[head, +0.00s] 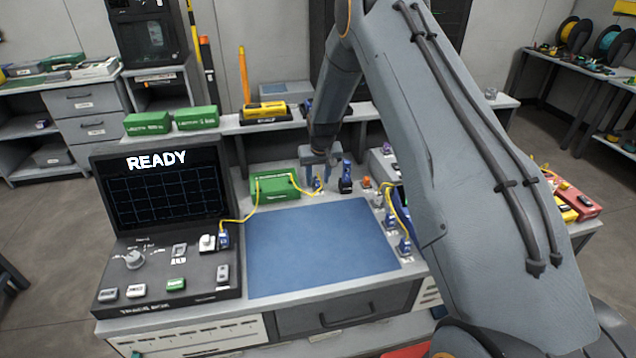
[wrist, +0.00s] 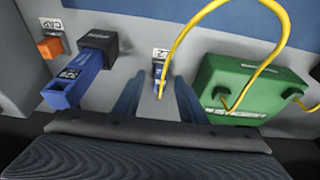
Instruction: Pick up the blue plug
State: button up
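A small blue plug (wrist: 158,72) with a yellow cable stands on the grey bench, at the middle of the wrist view. In the head view it shows as a small blue piece (head: 317,184) right of the green box. My gripper (wrist: 158,98) is open, with one finger to each side of the plug and visible gaps between. In the head view my gripper (head: 321,180) points down at the plug. Whether the fingertips are level with the plug is hard to tell. The yellow cable crosses in front of the plug and hides part of it.
A larger blue and black tool (wrist: 75,78) stands close beside my gripper, with an orange block (wrist: 50,47) past it. The green box (wrist: 232,88) is on the other side, its yellow cable (wrist: 180,45) looping up. The blue mat (head: 320,245) is clear. Other blue plugs (head: 404,245) sit at right.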

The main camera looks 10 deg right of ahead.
aim_at(318, 179)
grip_shut()
jog(key=shift+r, duration=0.1)
notch_tip(318, 179, up, 10)
jog(key=b, duration=0.3)
dwell(0.5)
